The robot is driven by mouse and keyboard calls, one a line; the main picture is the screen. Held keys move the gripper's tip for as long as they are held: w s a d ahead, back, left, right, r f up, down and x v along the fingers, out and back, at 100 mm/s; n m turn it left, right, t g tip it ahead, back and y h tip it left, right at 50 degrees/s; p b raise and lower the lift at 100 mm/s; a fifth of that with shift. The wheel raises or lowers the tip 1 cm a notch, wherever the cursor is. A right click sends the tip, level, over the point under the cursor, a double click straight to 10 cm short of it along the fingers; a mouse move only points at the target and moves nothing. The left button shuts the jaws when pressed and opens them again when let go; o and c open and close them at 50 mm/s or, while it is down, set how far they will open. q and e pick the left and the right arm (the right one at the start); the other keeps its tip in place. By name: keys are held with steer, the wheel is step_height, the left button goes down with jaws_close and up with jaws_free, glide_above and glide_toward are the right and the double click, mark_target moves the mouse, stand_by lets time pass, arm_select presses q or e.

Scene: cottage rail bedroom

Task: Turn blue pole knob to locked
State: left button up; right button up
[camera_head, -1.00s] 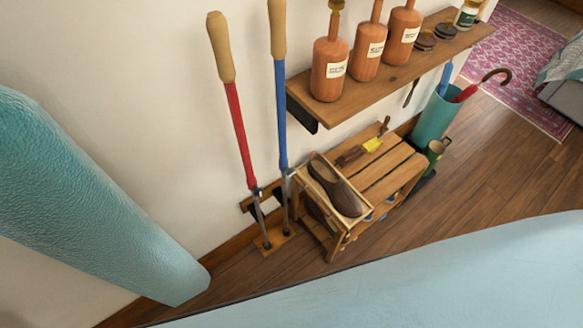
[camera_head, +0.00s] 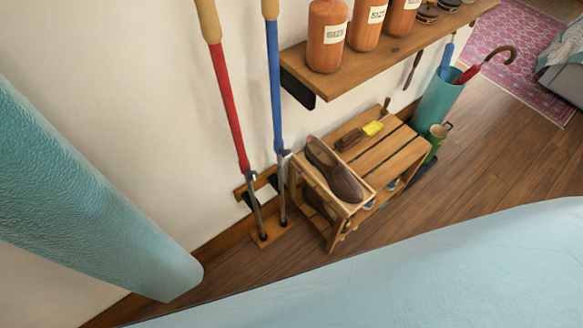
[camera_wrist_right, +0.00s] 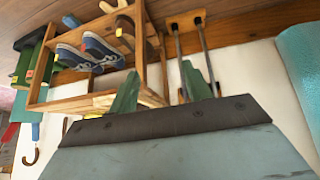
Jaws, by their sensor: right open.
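The blue pole (camera_head: 275,90) stands upright against the wall in the head view, its wooden handle cut off by the top edge. A grey knob (camera_head: 283,154) sits where its blue tube meets the thin metal shaft; its lock setting is too small to read. A red pole (camera_head: 228,110) stands just left of it. My right gripper (camera_wrist_right: 162,90) shows in the right wrist view, with two green fingers apart and nothing between them. Thin pole shafts (camera_wrist_right: 180,55) show beyond the fingers, close to the right finger in the picture. The knob is not clear there. My left gripper is out of view.
A wooden shoe rack (camera_head: 385,160) with a brown shoe (camera_head: 335,172) stands close right of the poles. A wall shelf (camera_head: 370,55) with orange bottles juts out above it. A teal umbrella stand (camera_head: 438,105) is farther right. Wooden floor (camera_head: 480,165) lies open beyond.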

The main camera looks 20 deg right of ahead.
steer(key=w+r+t+y+b, duration=0.1)
steer(key=w+r+t+b, duration=0.2)
steer(key=w, duration=0.5)
steer(key=n+t+y+b, duration=0.1)
steer(key=t+y+b, duration=0.3)
steer(key=t+b, duration=0.55)
glide_toward(288, 155)
steer(key=w+b, duration=0.1)
steer(key=w, duration=0.1)
steer(key=w+a+r+g+b, duration=0.1)
steer(key=w+b, duration=0.1)
steer(key=w+r+g+b, duration=0.1)
steer(key=w+b, duration=0.1)
steer(key=shift+w+a, duration=0.2)
steer(key=shift+a, duration=0.15)
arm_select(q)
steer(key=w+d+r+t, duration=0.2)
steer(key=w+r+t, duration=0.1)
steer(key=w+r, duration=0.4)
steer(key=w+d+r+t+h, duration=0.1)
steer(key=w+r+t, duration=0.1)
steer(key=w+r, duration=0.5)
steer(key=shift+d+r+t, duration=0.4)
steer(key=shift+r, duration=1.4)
arm_select(e)
steer(key=shift+w+a, duration=0.25)
steer(key=shift+w, duration=0.45)
steer(key=c, duration=1)
